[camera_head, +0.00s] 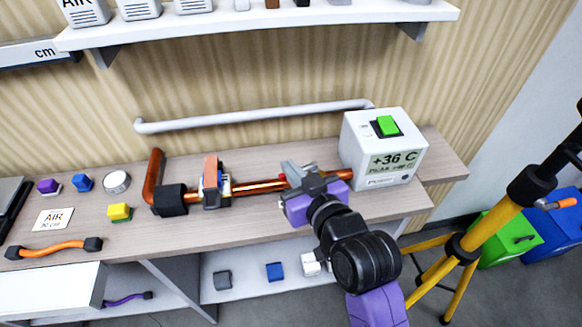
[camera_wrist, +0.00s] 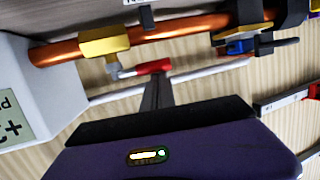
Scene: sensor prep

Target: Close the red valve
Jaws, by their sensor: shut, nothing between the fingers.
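The red valve shows in the wrist view as a brass-yellow body (camera_wrist: 104,42) on the copper pipe, with a short stem and a red-ended lever (camera_wrist: 153,67). The lever runs roughly along the pipe, a little apart from it. My gripper (camera_wrist: 157,88) is shut and empty, its fingertips right at the red lever end; I cannot tell if they touch it.
A white box (camera_head: 384,150) reading +36 C stands at the pipe's right end. An orange-topped fitting (camera_head: 211,172) sits on the pipe further left. Small coloured blocks and an orange hose (camera_head: 53,249) lie on the bench's left part. A yellow tripod (camera_head: 470,243) stands at right.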

